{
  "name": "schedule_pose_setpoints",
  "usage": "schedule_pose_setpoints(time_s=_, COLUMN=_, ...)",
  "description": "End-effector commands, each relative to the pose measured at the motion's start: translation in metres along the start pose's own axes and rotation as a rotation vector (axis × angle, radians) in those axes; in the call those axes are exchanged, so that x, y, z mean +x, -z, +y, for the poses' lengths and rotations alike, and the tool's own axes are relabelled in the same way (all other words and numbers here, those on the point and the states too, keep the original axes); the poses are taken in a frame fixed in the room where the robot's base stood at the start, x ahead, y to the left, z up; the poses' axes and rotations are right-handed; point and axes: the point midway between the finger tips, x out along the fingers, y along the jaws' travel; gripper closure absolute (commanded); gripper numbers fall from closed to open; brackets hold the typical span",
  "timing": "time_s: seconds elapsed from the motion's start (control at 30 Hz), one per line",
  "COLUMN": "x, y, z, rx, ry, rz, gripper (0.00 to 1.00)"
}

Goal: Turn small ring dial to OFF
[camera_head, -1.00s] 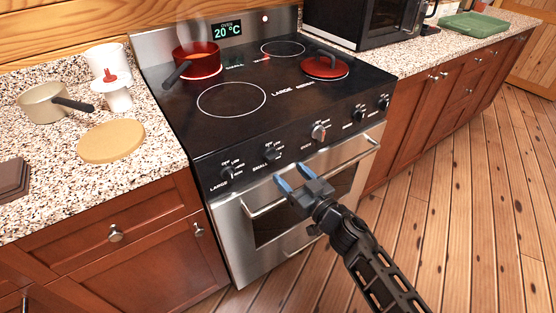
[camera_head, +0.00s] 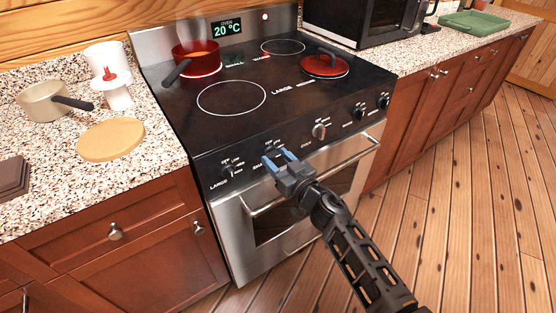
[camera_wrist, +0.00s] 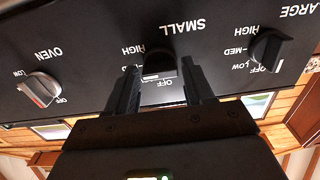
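The small ring dial (camera_wrist: 158,62) is a dark knob under the SMALL label on the stove's front panel. In the wrist view it sits between the two fingers of my gripper (camera_wrist: 160,72), with a pale mark on its lower edge near the OFF lettering. My gripper is open, one finger on each side of the dial; whether the fingers touch it I cannot tell. In the head view my gripper (camera_head: 278,157) is at the panel and largely hides this dial. The stove (camera_head: 240,130) has a red saucepan (camera_head: 197,58), with steam above it, on its rear left ring.
The large ring dial (camera_head: 229,172) and the oven dial (camera_head: 319,131) flank the small dial. The oven door handle (camera_head: 255,209) runs just below the panel. Open wooden floor lies to the right.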

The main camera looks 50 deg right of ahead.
Motion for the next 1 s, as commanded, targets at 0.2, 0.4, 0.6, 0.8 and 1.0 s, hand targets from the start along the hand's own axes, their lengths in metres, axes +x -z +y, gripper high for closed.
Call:
schedule_pose_setpoints(time_s=0.2, x=-0.0001, y=0.0000, z=0.0000, rx=0.000, ry=0.000, rz=0.000, gripper=0.69)
schedule_pose_setpoints(time_s=0.4, x=-0.0002, y=0.0001, z=0.0000, rx=0.000, ry=0.000, rz=0.000, gripper=0.88)
schedule_pose_setpoints(time_s=0.6, x=-0.0002, y=0.0002, z=-0.0001, rx=-0.013, ry=0.000, rz=0.000, gripper=0.88)
schedule_pose_setpoints(time_s=0.8, x=-0.0002, y=0.0006, z=-0.0002, rx=-0.082, ry=0.000, rz=0.000, gripper=0.88)
schedule_pose_setpoints(time_s=1.0, x=-0.0001, y=0.0010, z=-0.0004, rx=-0.226, ry=0.001, rz=0.000, gripper=0.88)
